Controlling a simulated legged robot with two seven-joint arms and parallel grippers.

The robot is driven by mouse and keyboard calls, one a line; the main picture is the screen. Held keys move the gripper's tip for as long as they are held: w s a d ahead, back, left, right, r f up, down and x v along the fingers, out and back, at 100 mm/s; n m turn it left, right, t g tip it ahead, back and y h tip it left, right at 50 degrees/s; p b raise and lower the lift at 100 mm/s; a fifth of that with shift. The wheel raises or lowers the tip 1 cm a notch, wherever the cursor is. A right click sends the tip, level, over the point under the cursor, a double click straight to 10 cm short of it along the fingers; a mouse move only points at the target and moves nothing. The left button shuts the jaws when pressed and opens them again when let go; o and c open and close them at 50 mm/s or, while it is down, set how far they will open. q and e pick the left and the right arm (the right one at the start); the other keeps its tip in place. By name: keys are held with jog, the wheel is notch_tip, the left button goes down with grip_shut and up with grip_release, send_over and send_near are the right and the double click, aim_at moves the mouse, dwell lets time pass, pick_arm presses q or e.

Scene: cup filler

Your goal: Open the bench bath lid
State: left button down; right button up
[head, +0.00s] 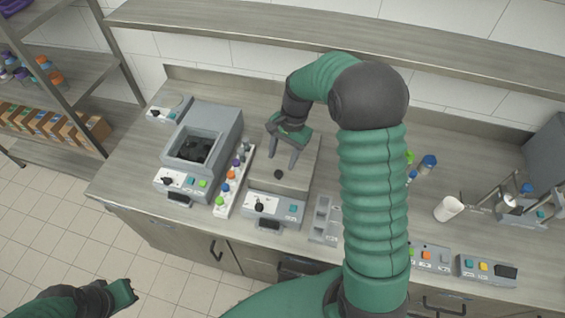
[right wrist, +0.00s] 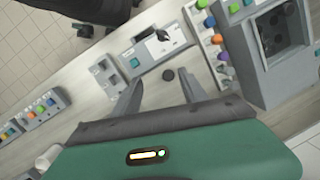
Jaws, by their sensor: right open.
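The bench bath is a grey unit with a front panel (head: 272,209) that carries a black dial and a teal button. Its flat lid (head: 296,180) lies closed on top, with a small round black knob (head: 278,174).
A second grey unit with an open well (head: 193,148) stands left of the bath. A white rack of coloured caps (head: 232,180) stands between them. A small grey holder (head: 323,219) is right of the bath. A white cup (head: 449,208) lies farther right. A shelf (head: 330,28) runs above.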

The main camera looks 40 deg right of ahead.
jog(key=w+d+r+m+y+p, duration=0.1)
jog(key=w+d+r+m+p, duration=0.1)
jog(key=d+r+m+p, duration=0.15)
jog(key=m+y, duration=0.1)
jog(key=m, duration=0.1)
send_near(279, 173)
jog(key=p+x, duration=0.1)
jog(key=p, duration=0.1)
jog(key=p+x, duration=0.2)
jog(key=p, duration=0.1)
jog(key=shift+a+r, duration=0.1)
jog(key=shift+a, duration=0.25)
jog(key=x, duration=0.2)
jog(key=p+x, duration=0.1)
jog(key=x, duration=0.1)
jog(key=shift+w+d+f, duration=0.1)
jog(key=shift+d+f, duration=0.05)
jog(key=shift+f, duration=0.2)
jog(key=shift+d+f, duration=0.1)
jog(key=shift+f, duration=0.25)
jog(key=shift+d+f, duration=0.15)
jog(key=shift+d, duration=0.15)
jog(key=shift+a, duration=0.5)
jog(key=c, duration=1)
grip_shut()
jog(key=shift+d, duration=0.15)
